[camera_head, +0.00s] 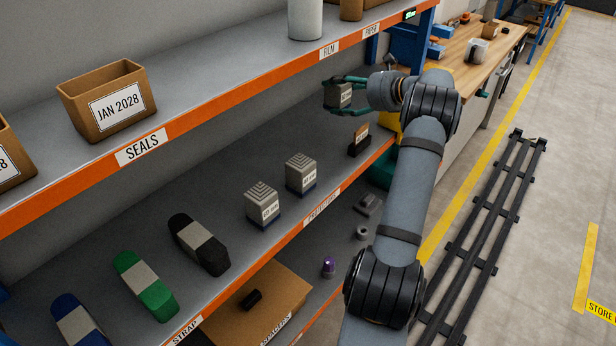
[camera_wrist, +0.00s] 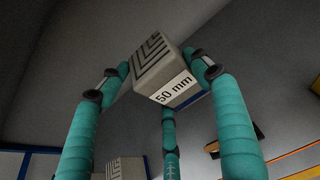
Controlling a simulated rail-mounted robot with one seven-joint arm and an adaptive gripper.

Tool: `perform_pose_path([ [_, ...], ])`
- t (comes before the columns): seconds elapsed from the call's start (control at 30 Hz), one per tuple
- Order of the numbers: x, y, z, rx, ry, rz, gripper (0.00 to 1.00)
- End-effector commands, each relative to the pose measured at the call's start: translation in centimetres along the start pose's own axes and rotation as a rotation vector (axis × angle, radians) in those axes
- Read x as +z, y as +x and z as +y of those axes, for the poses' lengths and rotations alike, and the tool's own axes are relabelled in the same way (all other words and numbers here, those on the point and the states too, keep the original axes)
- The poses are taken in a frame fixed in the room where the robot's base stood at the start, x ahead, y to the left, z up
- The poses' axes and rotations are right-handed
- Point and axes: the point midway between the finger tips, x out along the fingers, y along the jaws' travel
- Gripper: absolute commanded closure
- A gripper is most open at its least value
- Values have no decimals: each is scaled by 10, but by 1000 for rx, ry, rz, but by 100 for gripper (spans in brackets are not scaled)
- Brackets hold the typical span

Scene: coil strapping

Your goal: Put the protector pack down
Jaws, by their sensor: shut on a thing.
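My gripper (camera_head: 337,97) is shut on a grey protector pack (camera_head: 344,95) between teal fingers. In the wrist view the held pack (camera_wrist: 157,52) shows a striped top and a white label reading "50 mm", tilted in that picture. In the head view it appears clear of the middle shelf (camera_head: 335,150), below the upper shelf's orange edge; its exact height is hard to tell. Two similar packs stand on the middle shelf, a left one (camera_head: 262,203) and a right one (camera_head: 301,173). One striped pack (camera_wrist: 120,168) also shows low in the wrist view.
A small dark holder with an orange-brown item (camera_head: 359,139) stands near the shelf's right end. Black (camera_head: 199,245), green (camera_head: 146,285) and blue (camera_head: 82,322) strap coils lie to the left. The upper shelf edge (camera_head: 230,112) runs overhead. Bare shelf lies between the right pack and the holder.

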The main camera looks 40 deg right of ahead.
Motion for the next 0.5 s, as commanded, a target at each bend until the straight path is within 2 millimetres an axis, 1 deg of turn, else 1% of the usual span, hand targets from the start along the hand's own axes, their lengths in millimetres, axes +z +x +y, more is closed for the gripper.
perform_pose_path([
  [0.17,-16,-4,18,3,4,1,70],
  [0.5,-62,-21,70,2,5,0,70],
])
